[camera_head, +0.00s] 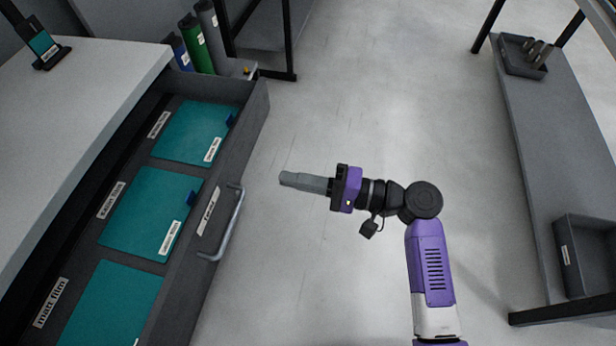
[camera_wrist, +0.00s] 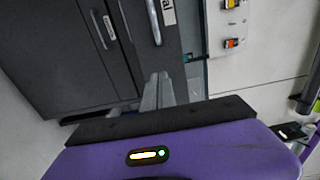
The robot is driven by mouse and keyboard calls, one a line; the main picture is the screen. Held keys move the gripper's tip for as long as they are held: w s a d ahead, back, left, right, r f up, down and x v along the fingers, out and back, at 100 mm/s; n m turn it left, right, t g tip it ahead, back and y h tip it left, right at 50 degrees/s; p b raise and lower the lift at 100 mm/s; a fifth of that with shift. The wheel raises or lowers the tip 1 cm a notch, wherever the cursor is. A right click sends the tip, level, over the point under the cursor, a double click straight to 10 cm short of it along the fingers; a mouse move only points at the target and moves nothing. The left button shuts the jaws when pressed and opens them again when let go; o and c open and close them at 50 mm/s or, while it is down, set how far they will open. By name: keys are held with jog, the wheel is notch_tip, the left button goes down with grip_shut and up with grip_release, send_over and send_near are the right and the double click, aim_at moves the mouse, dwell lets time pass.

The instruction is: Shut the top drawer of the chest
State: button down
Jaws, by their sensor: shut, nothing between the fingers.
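The chest (camera_head: 70,95) with a light top stands at the left in the head view. Its top drawer (camera_head: 255,125) is pulled out, showing teal sheets and labels inside. The drawer's metal bar handle (camera_head: 232,228) is on its front face, which also shows in the wrist view (camera_wrist: 185,45). My gripper (camera_head: 284,179) is shut and empty, to the right of the drawer front and apart from it in the head view, pointing toward it. In the wrist view the closed fingers (camera_wrist: 158,88) point toward the drawer front near the handle (camera_wrist: 153,22).
Blue, green and grey rolls (camera_head: 195,42) stand behind the drawer's far end. A grey shelf (camera_head: 535,140) with a tray (camera_head: 522,58) and a bin (camera_head: 585,255) stands at the right. The pale floor (camera_head: 340,90) between is clear.

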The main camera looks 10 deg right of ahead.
aim_at(236, 170)
jog(key=x, duration=0.9)
jog(key=shift+f, duration=0.1)
jog(key=shift+a, duration=0.15)
jog(key=b+x, duration=1.1)
jog(key=x, duration=1.3)
jog(key=shift+a+f, duration=0.1)
jog(key=shift+f, duration=0.1)
jog(key=shift+w+a+b, duration=0.2)
jog(key=shift+a+b, duration=0.3)
jog(key=shift+a, duration=0.1)
jog(key=shift+a+r, duration=0.15)
jog(key=shift+r, duration=0.15)
jog(key=shift+a, duration=0.15)
